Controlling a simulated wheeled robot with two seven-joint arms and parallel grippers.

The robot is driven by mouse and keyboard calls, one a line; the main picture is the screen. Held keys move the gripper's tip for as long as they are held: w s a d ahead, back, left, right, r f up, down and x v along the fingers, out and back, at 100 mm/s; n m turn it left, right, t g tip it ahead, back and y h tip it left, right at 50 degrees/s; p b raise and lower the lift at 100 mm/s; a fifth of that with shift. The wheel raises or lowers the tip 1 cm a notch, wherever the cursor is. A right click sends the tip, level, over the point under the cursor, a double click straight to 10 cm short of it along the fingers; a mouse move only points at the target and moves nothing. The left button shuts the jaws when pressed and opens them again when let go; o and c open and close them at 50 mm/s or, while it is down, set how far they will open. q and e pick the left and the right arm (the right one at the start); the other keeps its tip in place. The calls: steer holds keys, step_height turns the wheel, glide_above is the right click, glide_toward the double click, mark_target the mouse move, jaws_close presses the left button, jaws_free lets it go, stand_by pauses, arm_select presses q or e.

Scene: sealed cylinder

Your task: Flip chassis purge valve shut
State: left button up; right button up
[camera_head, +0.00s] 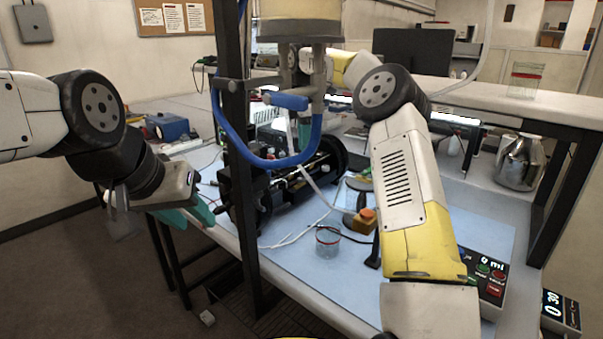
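A blue lever (285,101) sits on the grey pipe fitting below the big cylinder (300,20) at top centre. It lies nearly level. A blue hose (262,160) loops beneath it. The black chassis (295,180) stands on the blue mat behind the post. I cannot tell for sure which part is the purge valve. My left gripper (190,216), with teal fingers, is left of the post by the bench's left edge. Its fingers look apart and empty, away from the lever. My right arm rises at right of centre and bends back; its gripper is not visible.
A dark upright post (237,200) stands between my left gripper and the chassis. A clear beaker with a red rim (327,243) and an orange-buttoned box (362,222) stand on the mat. A metal jug (520,162) and a control panel (486,275) are at right.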

mark_target(306, 178)
steer(key=f, duration=0.1)
steer(key=w+f, duration=0.1)
steer(key=d, duration=0.1)
steer(key=shift+w+f+n+g, duration=0.25)
steer(key=shift+f+n+g, duration=0.05)
steer(key=shift+f+n, duration=0.1)
step_height(306, 178, down, 8)
steer(key=shift+r, duration=0.2)
steer(key=shift+c, duration=0.4)
jaws_close()
